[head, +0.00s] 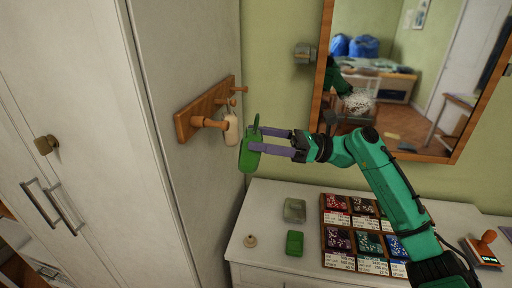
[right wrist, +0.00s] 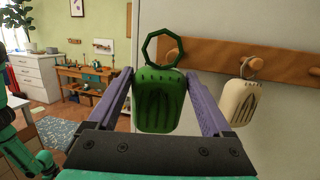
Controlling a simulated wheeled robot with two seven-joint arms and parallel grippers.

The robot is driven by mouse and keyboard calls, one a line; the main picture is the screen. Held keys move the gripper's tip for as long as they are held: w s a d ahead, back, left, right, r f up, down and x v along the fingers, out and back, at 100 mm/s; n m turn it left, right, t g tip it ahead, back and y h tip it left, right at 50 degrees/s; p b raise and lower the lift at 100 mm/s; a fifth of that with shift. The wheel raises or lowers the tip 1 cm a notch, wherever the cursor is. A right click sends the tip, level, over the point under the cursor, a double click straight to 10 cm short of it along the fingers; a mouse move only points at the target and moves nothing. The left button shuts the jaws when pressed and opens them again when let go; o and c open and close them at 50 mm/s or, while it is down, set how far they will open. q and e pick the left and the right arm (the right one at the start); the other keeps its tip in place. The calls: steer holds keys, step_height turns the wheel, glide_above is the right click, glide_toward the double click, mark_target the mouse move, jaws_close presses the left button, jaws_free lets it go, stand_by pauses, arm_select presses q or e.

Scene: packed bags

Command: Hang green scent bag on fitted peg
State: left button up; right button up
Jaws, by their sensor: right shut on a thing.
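My right gripper (head: 257,140) is shut on the green scent bag (head: 248,158), near the wall rack. In the right wrist view the bag (right wrist: 160,105) hangs upright between both fingers, its dark green ring (right wrist: 162,47) standing free above it. The wooden peg rack (head: 190,122) is on the grey side panel at left; its pegs differ in size. A thick peg (head: 209,122) is nearest, and a thin one (head: 241,90) is at the far end. A cream bag (head: 231,130) hangs on the rack. The green ring is around no peg. My left gripper is out of view.
A wood-framed mirror (head: 318,100) is on the back wall.

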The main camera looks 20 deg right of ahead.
steer(key=shift+w+a+p, duration=0.1)
steer(key=shift+w+p, duration=0.15)
steer(key=shift+p, duration=0.25)
steer(key=shift+w+a+p, duration=0.25)
steer(key=shift+a+p, duration=0.15)
steer(key=shift+a, duration=0.1)
steer(key=w+a+p, duration=0.3)
steer(key=w+a, duration=0.1)
steer(key=a, duration=0.2)
steer(key=shift+a+f, duration=0.25)
steer(key=shift+a, duration=0.15)
steer(key=shift+w+a+f, duration=0.2)
steer(key=shift+w+f, duration=0.05)
steer(key=shift+f, duration=0.35)
stand_by(0.3)
stand_by(0.4)
steer(key=o, duration=1.2)
steer(key=shift+c, duration=0.2)
